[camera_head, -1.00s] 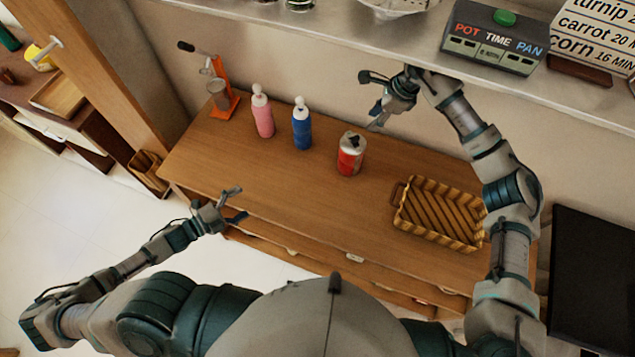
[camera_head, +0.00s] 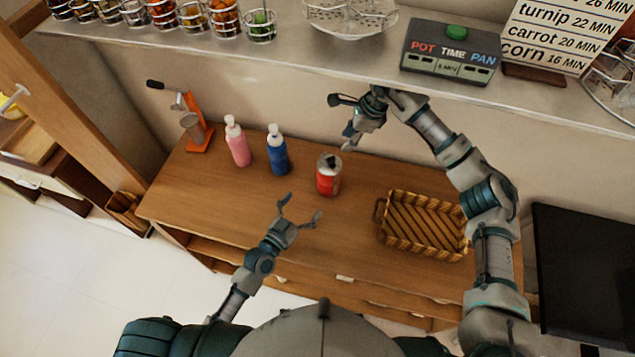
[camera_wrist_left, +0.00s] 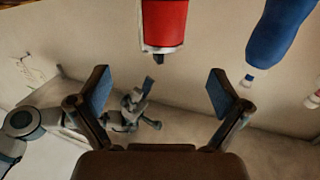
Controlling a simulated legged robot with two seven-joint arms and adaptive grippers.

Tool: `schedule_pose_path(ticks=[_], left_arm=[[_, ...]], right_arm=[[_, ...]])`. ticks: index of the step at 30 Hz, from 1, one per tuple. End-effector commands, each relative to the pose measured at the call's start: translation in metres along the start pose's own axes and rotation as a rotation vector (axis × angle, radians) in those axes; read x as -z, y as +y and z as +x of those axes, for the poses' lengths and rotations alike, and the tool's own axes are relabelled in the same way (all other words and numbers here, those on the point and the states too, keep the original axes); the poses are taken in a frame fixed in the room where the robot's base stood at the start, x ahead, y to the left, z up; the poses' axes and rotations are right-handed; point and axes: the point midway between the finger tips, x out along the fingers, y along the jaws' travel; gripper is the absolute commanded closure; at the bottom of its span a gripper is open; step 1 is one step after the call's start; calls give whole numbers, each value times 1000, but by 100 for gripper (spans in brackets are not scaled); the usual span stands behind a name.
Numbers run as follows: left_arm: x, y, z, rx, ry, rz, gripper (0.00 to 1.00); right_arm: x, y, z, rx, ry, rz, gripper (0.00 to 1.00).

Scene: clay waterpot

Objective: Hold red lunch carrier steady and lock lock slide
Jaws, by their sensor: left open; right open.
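The red lunch carrier (camera_head: 329,180) stands upright on the wooden table, with a dark grey and silver top. In the left wrist view the red carrier (camera_wrist_left: 164,22) appears upside down at the top, beyond and between my open fingers. My left gripper (camera_head: 303,206) is open and empty, in front of the carrier and apart from it. My right gripper (camera_head: 338,124) is open and empty, above and behind the carrier, near its top. It also shows in the left wrist view. The lock slide is too small to make out.
A blue bottle (camera_head: 277,155) and a pink bottle (camera_head: 237,145) stand left of the carrier. A wicker basket (camera_head: 424,226) lies to its right. A shelf (camera_head: 300,62) with a timer box (camera_head: 450,50) overhangs the back. The table front is mostly clear.

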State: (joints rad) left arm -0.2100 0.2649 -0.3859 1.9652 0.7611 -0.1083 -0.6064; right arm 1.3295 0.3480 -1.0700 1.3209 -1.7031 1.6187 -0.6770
Motion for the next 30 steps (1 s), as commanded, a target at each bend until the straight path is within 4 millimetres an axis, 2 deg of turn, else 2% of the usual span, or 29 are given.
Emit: schedule_pose_path(ticks=[18, 24, 30], left_arm=[[1, 1, 129, 0, 0, 2, 0], [0, 0, 152, 1, 0, 2, 0], [0, -1, 157, 0, -1, 1, 0]], right_arm=[[0, 1, 0, 1, -1, -1, 58], [0, 1, 0, 1, 0, -1, 58], [-2, 1, 0, 1, 1, -1, 58]])
